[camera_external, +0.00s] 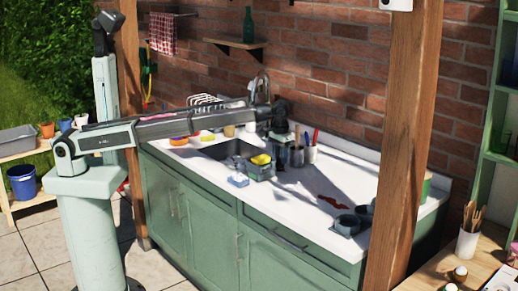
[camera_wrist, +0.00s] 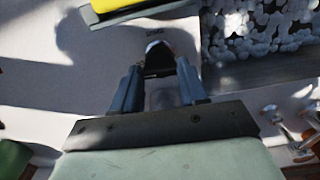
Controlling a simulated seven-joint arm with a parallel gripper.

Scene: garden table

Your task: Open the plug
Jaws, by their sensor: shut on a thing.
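In the external view my gripper (camera_external: 281,163) is small and dark above the counter, beside the sink, and the knob cannot be made out there. The sink (camera_external: 229,148) is partly hidden by my arm. In the wrist view the sink (camera_wrist: 262,70) holds white foam, at the upper right. The plug itself is not visible.
A caddy with a yellow sponge (camera_external: 261,160) stands close to my gripper; the yellow sponge (camera_wrist: 140,4) also shows in the wrist view. Metal tap parts (camera_wrist: 290,128) are at the lower right. Cups with utensils (camera_external: 310,153) stand right of my gripper. The right-hand counter (camera_external: 315,185) has free room.

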